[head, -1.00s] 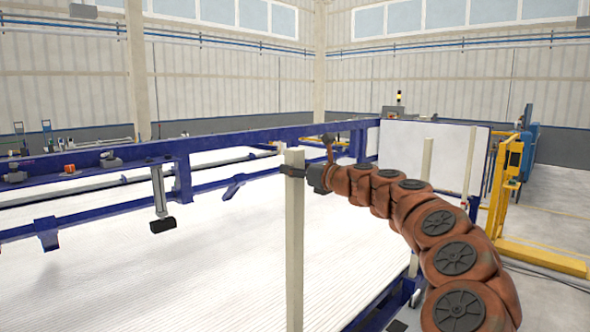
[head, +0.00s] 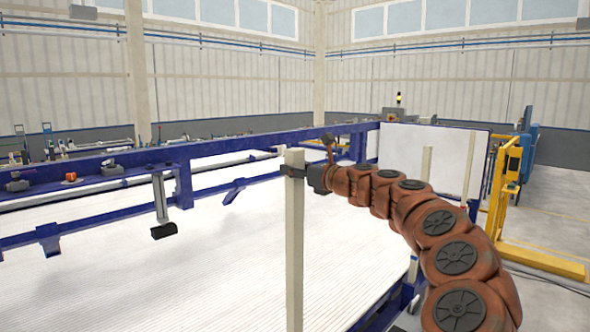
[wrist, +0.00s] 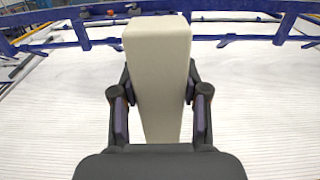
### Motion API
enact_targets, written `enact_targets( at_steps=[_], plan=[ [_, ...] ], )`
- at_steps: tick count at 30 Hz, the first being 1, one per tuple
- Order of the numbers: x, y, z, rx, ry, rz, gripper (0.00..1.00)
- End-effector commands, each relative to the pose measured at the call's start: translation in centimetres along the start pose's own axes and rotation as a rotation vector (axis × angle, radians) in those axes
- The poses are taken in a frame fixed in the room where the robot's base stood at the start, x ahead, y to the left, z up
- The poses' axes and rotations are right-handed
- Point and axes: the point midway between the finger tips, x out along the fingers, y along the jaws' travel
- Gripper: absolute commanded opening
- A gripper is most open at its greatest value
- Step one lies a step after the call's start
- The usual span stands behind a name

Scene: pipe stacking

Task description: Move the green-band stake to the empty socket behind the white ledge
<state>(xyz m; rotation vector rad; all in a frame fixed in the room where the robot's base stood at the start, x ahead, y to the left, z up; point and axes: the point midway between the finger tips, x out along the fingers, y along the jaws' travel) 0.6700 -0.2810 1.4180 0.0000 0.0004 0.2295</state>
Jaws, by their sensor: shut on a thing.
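My gripper (head: 294,172) is shut on a pale, square-section stake (head: 294,245) near its top. The stake stands upright in the head view, and its lower end runs out of the frame. In the wrist view the stake (wrist: 158,70) sits between the two dark fingers. No green band shows on the visible part of it. Two other pale stakes stand upright at the right, a shorter one (head: 426,163) and a taller one (head: 468,165). I cannot make out the empty socket or tell which surface is the white ledge.
A wide white ribbed bed (head: 130,265) fills the left and middle. A blue frame rail (head: 230,145) crosses behind it, with a hanging bracket (head: 161,205). A white panel (head: 435,150) stands behind the stakes. A yellow frame (head: 540,260) is at the right.

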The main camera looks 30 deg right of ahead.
Motion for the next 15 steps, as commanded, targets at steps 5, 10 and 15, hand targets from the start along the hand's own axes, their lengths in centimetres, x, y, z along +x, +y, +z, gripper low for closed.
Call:
enact_targets(
  at_steps=[5,10,15],
  plan=[
    [-0.1,0.0,1.8,0.000,-0.002,-0.001,0.00],
    [-0.1,0.0,2.9,0.000,-0.002,-0.001,0.00],
    [-0.1,-0.1,3.8,-0.002,-0.002,-0.003,0.00]
  ],
)
